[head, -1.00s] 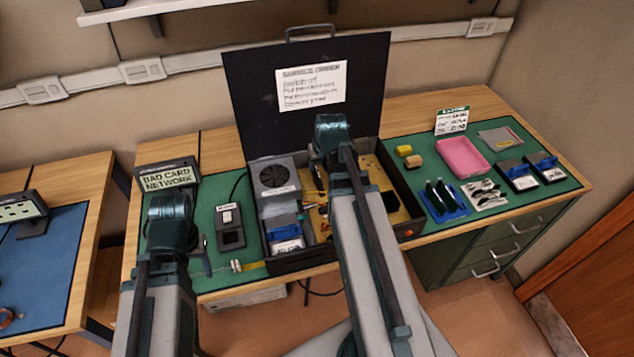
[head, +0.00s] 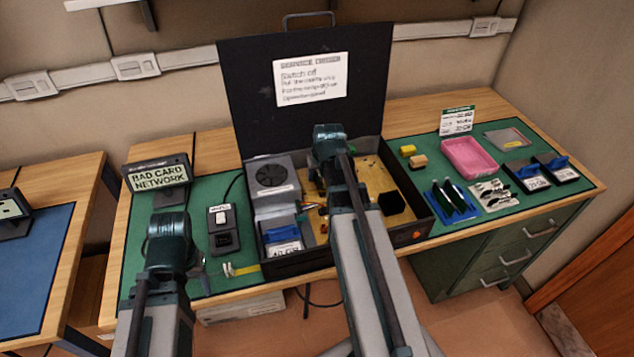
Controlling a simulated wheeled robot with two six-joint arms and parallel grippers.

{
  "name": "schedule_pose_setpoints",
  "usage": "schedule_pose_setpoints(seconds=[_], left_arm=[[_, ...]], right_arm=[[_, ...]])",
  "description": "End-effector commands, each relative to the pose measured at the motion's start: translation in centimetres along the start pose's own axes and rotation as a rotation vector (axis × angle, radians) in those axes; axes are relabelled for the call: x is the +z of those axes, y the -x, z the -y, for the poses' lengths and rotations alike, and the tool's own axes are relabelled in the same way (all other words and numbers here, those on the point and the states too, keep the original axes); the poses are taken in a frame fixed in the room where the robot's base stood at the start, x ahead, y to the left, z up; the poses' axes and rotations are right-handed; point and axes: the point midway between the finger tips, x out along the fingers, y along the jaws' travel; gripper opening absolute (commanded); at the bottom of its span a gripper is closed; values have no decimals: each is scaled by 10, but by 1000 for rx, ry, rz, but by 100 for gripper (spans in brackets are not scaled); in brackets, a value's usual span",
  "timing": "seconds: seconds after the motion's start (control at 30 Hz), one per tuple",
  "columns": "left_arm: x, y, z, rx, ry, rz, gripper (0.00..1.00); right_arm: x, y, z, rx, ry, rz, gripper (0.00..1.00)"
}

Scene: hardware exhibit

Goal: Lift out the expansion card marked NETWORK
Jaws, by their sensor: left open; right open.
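A sign (head: 158,177) reading BAD CARD NETWORK stands at the back left of the bench. The open black computer case (head: 424,208) stands mid-bench, its lid (head: 250,95) upright with a service note (head: 310,80). Inside are a grey fan unit (head: 270,174) and a tan board (head: 370,185). I cannot make out a card marked NETWORK; my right arm hides part of the interior. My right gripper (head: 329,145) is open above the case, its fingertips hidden. My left gripper (head: 170,240) is open over the mat left of the case, fingers mostly hidden.
A switch box (head: 222,230) stands left of the case. A blue-topped part (head: 282,236) lies in its front left corner. On the right are a pink tray (head: 468,158), a blue rack with dark cards (head: 450,200), small blocks (head: 408,151) and blue-clipped boxes (head: 555,168).

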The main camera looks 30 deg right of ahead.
Motion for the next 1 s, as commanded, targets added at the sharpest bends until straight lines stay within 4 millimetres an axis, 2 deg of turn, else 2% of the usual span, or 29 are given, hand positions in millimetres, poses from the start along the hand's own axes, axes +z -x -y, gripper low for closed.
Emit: schedule_pose_setpoints(seconds=[0.23,0.5,1.0], left_arm=[[0,-2,0,0,0,0,57],[0,-2,0,0,0,0,57],[0,4,0,0,0,0,57]], right_arm=[[0,-2,0,0,0,0,44],[0,-2,0,0,0,0,0],[-3,4,0,0,0,0,0]])
